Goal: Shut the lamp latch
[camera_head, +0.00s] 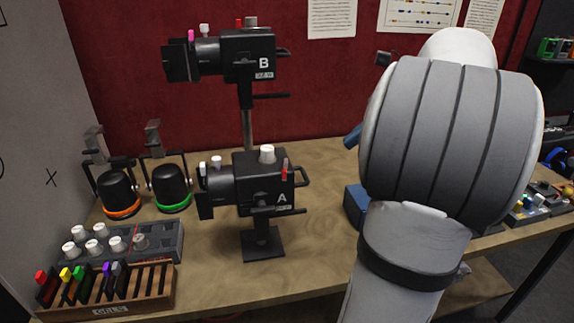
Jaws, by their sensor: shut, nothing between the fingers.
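Two black lamps stand on the table. Lamp A (262,190) is on a short stand with a square foot. Lamp B (248,58) is higher, on a pole behind it. A red tab (285,169) stands upright at the right of lamp A. I cannot tell which part is the latch or whether it is shut. My gripper is not visible; my grey and white arm fills the right and hides what is behind it.
Two black round fixtures, one orange-ringed (121,210) and one green-ringed (171,203), lie at the left. A panel of white knobs (158,241) and a wooden rack of coloured gels (110,304) are front left. Bare wooden table (215,270) lies in front of lamp A.

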